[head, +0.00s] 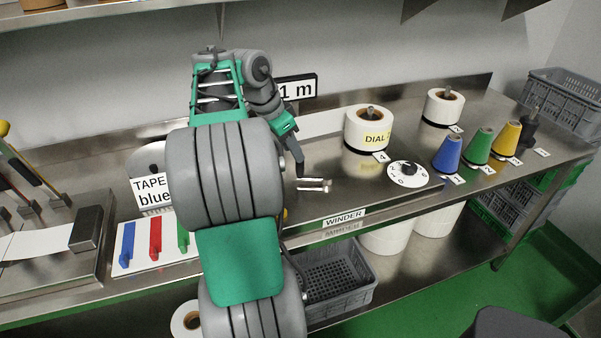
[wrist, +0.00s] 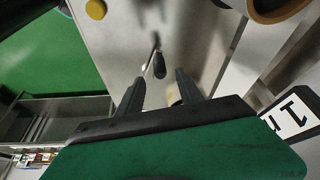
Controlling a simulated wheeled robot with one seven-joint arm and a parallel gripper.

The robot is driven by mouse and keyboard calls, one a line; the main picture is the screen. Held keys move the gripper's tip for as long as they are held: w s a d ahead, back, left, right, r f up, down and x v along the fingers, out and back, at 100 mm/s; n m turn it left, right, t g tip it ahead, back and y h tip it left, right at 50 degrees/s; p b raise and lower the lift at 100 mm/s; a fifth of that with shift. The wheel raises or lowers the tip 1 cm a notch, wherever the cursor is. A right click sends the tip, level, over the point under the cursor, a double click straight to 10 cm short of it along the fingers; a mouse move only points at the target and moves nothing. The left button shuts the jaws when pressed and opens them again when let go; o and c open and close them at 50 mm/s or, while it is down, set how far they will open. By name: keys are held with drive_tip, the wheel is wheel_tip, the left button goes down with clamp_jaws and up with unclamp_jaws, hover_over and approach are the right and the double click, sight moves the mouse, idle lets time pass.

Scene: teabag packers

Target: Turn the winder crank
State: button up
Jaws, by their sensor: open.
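The winder is the steel bench section behind the WINDER label (head: 344,219). In the wrist view a crank with a dark handle (wrist: 159,66) on a thin metal rod shows just ahead of my gripper (wrist: 160,80), between the lines of its two fingers. The fingers are open, and I see no grip on the handle. In the head view my gripper (head: 301,172) points down over the winder, beside a small shiny metal piece (head: 314,185). My arm covers much of the area to the left, and I cannot make out the crank handle there.
A white dial (head: 407,173) and a roll labelled DIAL (head: 367,130) stand right of my gripper. Blue (head: 447,155), green and yellow cones stand farther right. A yellow button (wrist: 96,9) shows in the wrist view. The 1 m sign (head: 297,89) stands behind.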

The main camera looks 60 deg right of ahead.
sight(300, 165)
drive_tip(key=b+x, duration=0.1)
drive_tip(key=x, duration=0.6)
drive_tip(key=shift+s+f, duration=0.1)
drive_tip(key=shift+f, duration=0.1)
drive_tip(key=shift+c, duration=0.2)
clamp_jaws()
idle(0.8)
